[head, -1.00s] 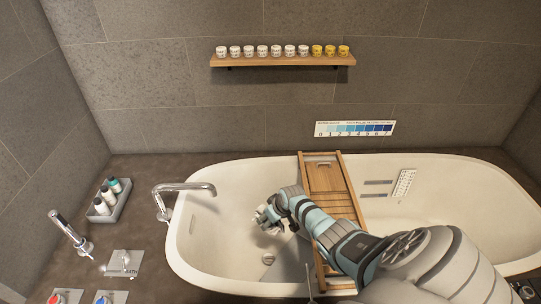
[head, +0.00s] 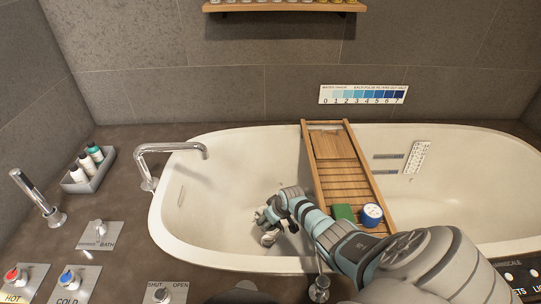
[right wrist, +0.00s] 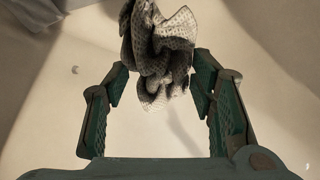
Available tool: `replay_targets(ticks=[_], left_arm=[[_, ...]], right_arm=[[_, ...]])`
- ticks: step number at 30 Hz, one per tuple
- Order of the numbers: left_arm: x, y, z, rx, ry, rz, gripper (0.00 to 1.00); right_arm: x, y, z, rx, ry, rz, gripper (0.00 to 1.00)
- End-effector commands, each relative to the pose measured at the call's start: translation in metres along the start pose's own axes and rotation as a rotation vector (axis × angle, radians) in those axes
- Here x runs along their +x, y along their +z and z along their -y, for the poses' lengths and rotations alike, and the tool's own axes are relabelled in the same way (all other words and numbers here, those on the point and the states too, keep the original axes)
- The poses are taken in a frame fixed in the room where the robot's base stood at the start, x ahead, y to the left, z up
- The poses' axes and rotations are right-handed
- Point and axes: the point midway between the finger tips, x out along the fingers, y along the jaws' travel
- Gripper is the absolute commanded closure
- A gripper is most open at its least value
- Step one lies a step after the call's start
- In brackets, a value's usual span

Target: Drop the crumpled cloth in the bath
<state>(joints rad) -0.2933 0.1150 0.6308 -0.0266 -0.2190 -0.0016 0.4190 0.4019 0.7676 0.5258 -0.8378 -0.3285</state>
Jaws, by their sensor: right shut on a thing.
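The crumpled cloth (right wrist: 158,52) is grey and white with a dimpled weave. It is bunched at the fingertips of my right gripper (right wrist: 160,78) in the right wrist view. In the head view my right gripper (head: 266,222) is over the left part of the white bath (head: 215,190), inside its rim outline, shut on the cloth. The cloth is mostly hidden by the gripper there. In the wrist view pale bath surface lies behind the cloth. My left gripper is not in view.
A wooden bath tray (head: 345,180) spans the bath right of my gripper, carrying a green block (head: 343,213) and a blue round item (head: 372,215). A chrome spout (head: 165,150) reaches over the left rim. A grey bottle caddy (head: 90,172) and labelled taps stand left.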

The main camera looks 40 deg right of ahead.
Motion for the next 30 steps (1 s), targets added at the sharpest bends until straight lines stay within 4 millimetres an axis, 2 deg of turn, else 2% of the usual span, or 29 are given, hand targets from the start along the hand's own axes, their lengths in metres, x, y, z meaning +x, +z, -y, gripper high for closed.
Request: replay_targets(ticks=[7, 8, 12, 23, 26, 30], left_arm=[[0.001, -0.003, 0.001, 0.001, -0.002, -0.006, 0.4], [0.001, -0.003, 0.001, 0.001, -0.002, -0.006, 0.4], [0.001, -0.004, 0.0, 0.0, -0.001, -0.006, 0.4], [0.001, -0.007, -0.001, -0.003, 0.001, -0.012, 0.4], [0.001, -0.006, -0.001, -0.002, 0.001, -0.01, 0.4], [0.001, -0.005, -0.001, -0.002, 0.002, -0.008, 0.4]], right_arm=[[0.001, 0.0, 0.0, 0.0, 0.0, -0.001, 0.81], [0.001, 0.0, 0.0, 0.0, 0.0, -0.001, 0.48], [0.001, 0.0, 0.0, 0.0, 0.0, -0.001, 0.26], [-0.001, 0.0, -0.001, 0.0, 0.0, -0.001, 0.26], [-0.009, 0.0, -0.002, -0.001, 0.001, -0.003, 0.26], [-0.033, 0.001, 0.0, -0.005, 0.002, -0.003, 0.26]])
